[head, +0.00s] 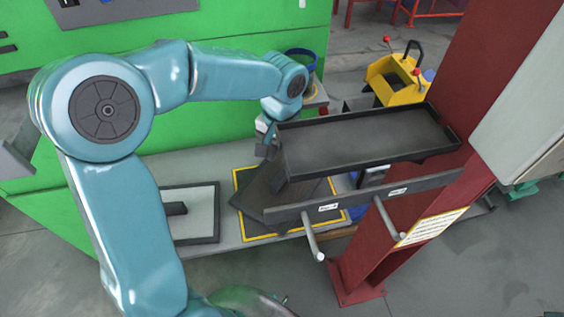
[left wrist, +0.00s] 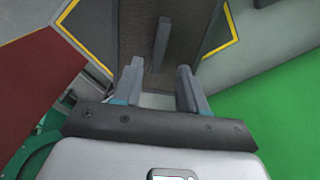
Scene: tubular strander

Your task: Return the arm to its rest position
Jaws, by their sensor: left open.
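My left arm comes in from the left in the head view and bends over towards the bench. My left gripper (head: 266,148) is beside the left end of the black tray (head: 365,140), partly hidden by my own wrist. In the left wrist view the left gripper (left wrist: 160,85) has its two fingers apart with nothing held between them. Beyond the fingers lies a dark plate (left wrist: 180,30) with an upright grey bar on it, inside a yellow-edged area. The dark plate also shows in the head view (head: 262,200). My right gripper is not in view.
A red column (head: 400,215) stands at the right, with a dark rail (head: 360,197) and pegs in front of the tray. A green machine (head: 245,60) is behind my arm. A yellow box (head: 393,78) is at the back. Grey floor is open at lower right.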

